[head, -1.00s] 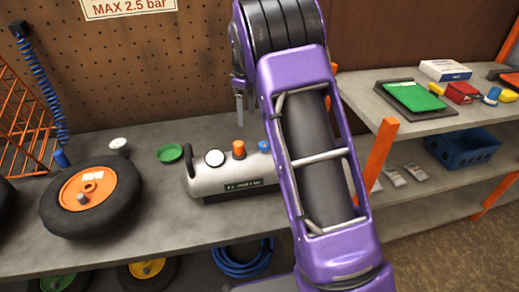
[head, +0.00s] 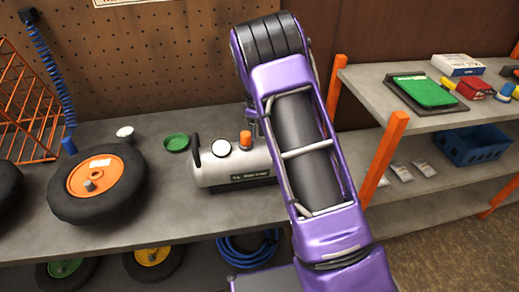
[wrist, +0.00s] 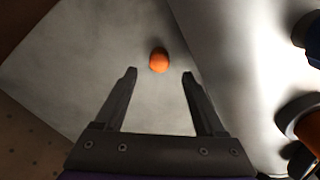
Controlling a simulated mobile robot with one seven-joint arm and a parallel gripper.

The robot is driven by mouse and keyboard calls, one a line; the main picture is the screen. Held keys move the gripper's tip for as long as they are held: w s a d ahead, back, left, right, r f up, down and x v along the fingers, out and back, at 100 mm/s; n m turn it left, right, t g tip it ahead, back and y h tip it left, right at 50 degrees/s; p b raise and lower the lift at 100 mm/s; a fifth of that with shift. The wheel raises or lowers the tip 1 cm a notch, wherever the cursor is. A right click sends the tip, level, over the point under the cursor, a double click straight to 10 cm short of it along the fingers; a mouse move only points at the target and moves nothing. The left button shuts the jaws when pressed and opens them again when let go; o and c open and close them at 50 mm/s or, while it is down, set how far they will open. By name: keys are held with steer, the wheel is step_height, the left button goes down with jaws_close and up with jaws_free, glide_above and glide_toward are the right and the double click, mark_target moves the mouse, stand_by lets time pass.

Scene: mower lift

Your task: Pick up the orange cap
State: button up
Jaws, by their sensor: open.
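In the wrist view the orange cap (wrist: 159,60) is a small round piece on a grey surface, beyond the tips and roughly centred between them. My gripper (wrist: 160,73) is open and empty, with a finger to each side of the cap's line. In the head view my arm hides most of the gripper, above the right part of the silver tank (head: 225,172). An orange piece (head: 245,139) shows at the top of the tank there; I cannot tell whether the cap is part of what shows.
In the wrist view an orange and dark fitting (wrist: 300,115) stands close on the right. A pegboard (head: 150,60) rises behind the bench.

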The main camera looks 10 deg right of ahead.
steer(key=f, duration=0.4)
steer(key=shift+s+d+f, duration=0.1)
steer(key=shift+d+f, duration=0.15)
steer(key=shift+f, duration=0.15)
jaws_close()
